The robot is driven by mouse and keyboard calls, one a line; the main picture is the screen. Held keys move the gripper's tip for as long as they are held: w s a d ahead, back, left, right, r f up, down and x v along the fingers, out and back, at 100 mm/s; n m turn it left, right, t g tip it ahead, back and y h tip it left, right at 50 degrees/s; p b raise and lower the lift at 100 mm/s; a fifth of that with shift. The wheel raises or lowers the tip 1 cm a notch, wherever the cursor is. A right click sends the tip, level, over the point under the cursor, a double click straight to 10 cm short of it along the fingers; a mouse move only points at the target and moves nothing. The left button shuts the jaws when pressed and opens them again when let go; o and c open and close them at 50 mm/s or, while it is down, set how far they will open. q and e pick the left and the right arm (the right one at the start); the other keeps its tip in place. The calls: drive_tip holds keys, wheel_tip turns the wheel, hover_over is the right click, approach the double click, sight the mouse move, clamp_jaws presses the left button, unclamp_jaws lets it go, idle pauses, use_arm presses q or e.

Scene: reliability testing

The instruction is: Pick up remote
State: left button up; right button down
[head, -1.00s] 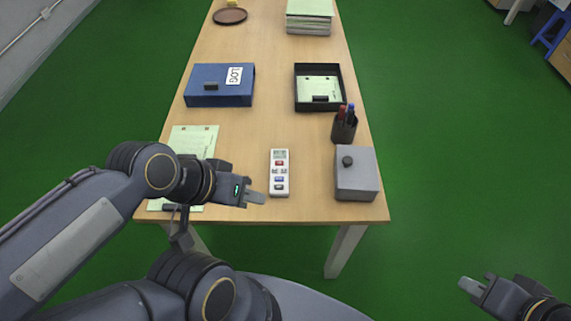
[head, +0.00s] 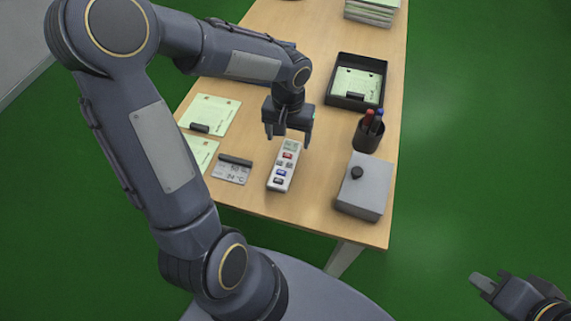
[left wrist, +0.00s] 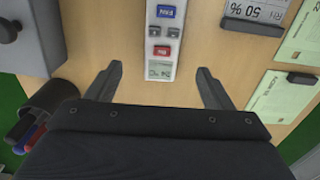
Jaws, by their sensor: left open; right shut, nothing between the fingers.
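The white remote (head: 284,166), with a small display and red and blue buttons, lies on the wooden table near its front edge. It also shows in the left wrist view (left wrist: 164,48), reaching up out of the picture between the two fingers. My left gripper (head: 287,140) is open and points down over the display end of the remote. In the left wrist view my left gripper (left wrist: 160,82) has one finger on each side of the remote, apart from it. My right gripper (head: 480,283) is shut and empty, off to the right beyond the table.
A grey box (head: 362,187) with a knob and a pen cup (head: 367,134) stand right of the remote. A small display card (head: 232,172) and papers (head: 210,113) lie to its left. A black tray (head: 374,104) and a paper stack (head: 371,18) are further back.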

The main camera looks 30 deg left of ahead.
sight(287, 156)
use_arm(q)
drive_tip(key=f, duration=0.8)
drive_tip(key=shift+w+a+f, duration=0.1)
drive_tip(key=shift+a+f, duration=0.1)
drive_tip(key=c, duration=1.2)
drive_tip(key=shift+o, duration=0.2)
drive_tip(key=shift+r, duration=0.15)
